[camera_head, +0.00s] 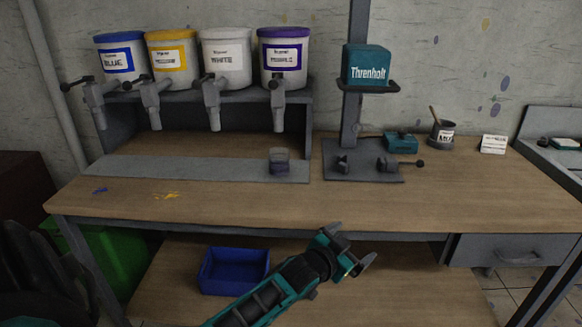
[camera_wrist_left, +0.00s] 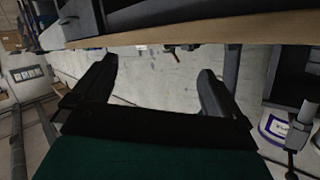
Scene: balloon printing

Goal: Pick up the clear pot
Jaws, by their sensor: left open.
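A small clear pot (camera_head: 279,161) with purple contents stands on the grey strip (camera_head: 200,168) of the workbench, below the tap of the purple-labelled bucket (camera_head: 284,58). My left gripper (camera_head: 350,249) is open and empty in front of the bench's front edge, to the right of the pot and nearer to me. In the left wrist view its two fingers (camera_wrist_left: 158,90) are spread apart with nothing between them. The pot cannot be made out in the left wrist view. My right gripper is in neither view.
Blue, yellow and white buckets (camera_head: 226,58) with taps line the rack left of the purple one. A teal Threnholt machine (camera_head: 367,66) stands right of the pot. A blue bin (camera_head: 234,270) sits on the lower shelf. The bench top (camera_head: 230,205) before the pot is mostly clear.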

